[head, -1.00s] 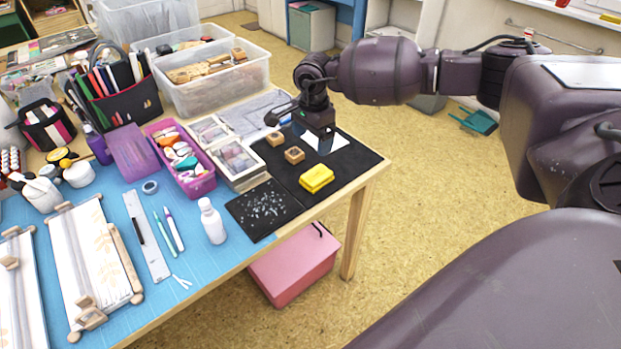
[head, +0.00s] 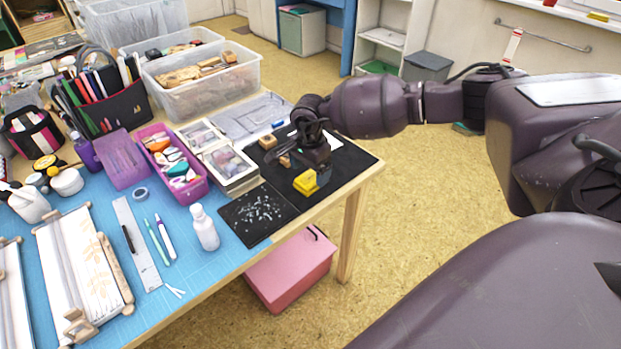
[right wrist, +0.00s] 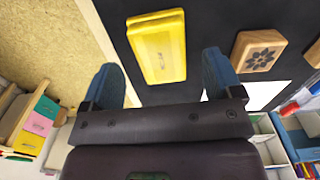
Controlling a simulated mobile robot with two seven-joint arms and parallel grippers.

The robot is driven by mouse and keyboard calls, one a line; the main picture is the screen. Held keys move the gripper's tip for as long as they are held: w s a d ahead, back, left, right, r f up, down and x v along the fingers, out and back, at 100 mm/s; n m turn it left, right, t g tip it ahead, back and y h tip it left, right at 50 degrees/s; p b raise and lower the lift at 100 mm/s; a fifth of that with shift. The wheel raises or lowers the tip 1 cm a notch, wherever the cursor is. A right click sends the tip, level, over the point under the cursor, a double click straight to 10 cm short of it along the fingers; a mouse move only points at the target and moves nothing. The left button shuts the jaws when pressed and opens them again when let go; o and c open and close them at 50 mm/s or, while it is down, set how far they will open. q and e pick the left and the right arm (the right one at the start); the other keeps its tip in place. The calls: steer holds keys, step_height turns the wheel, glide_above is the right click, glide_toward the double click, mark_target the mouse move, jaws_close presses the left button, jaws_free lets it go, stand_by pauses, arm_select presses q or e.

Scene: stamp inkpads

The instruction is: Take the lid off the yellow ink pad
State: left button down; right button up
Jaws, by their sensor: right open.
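The yellow ink pad (head: 306,182) lies on the black mat (head: 346,158) near the table's right corner. In the right wrist view the yellow ink pad (right wrist: 158,47) lies just beyond the fingertips, turned a little, with its lid on. My right gripper (head: 313,172) is low over the mat, right behind the pad, and partly hides it. In the right wrist view my right gripper (right wrist: 163,72) is open and empty, its two blue-tipped fingers apart on either side of the pad's near end. I cannot tell whether they touch it. My left gripper is not in view.
A wooden stamp block (head: 267,142) stands on the mat left of my gripper. A stamp with a flower design (right wrist: 257,50) sits right of the pad in the wrist view. A speckled black sheet (head: 258,214) and a white bottle (head: 204,228) are nearby.

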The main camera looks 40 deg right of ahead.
step_height(320, 180, down, 2)
steer(key=shift+f, duration=0.15)
steer(key=shift+c, duration=0.3)
steer(key=c, duration=0.9)
steer(key=shift+r, duration=0.2)
steer(key=shift+c, duration=0.2)
